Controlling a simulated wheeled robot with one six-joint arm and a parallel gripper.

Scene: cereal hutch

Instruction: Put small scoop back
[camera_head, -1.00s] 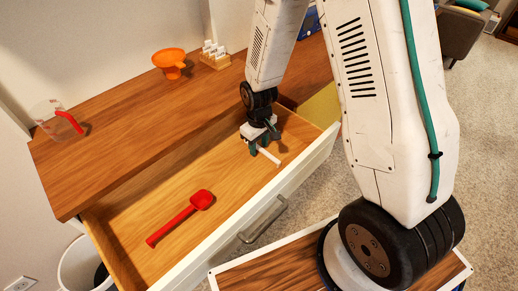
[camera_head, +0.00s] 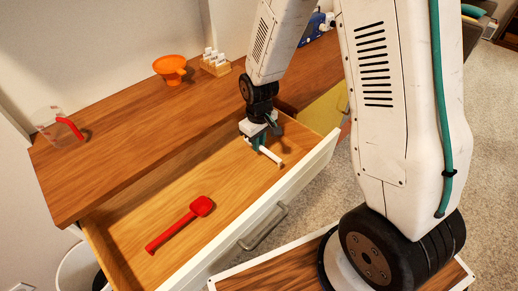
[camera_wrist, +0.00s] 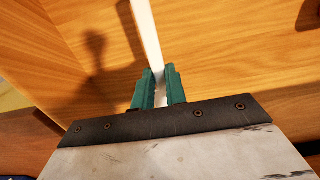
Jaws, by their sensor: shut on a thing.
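My gripper (camera_head: 262,142) is low inside the right part of the open drawer (camera_head: 150,205). It is shut on a slim white stick-like thing, seemingly the handle of the small scoop (camera_head: 272,156). In the wrist view the white handle (camera_wrist: 147,35) runs up and out of the frame from between the teal fingers (camera_wrist: 160,90). No bowl of it shows clearly. A red scoop (camera_head: 201,207) lies on the drawer floor to the left, its handle pointing to the lower left.
On the wooden counter (camera_head: 130,135) stand a clear cup with a red handle (camera_head: 50,125), an orange funnel (camera_head: 170,68) and a small wooden rack with white-topped items (camera_head: 214,64). A blue thing (camera_head: 316,25) is at the back.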

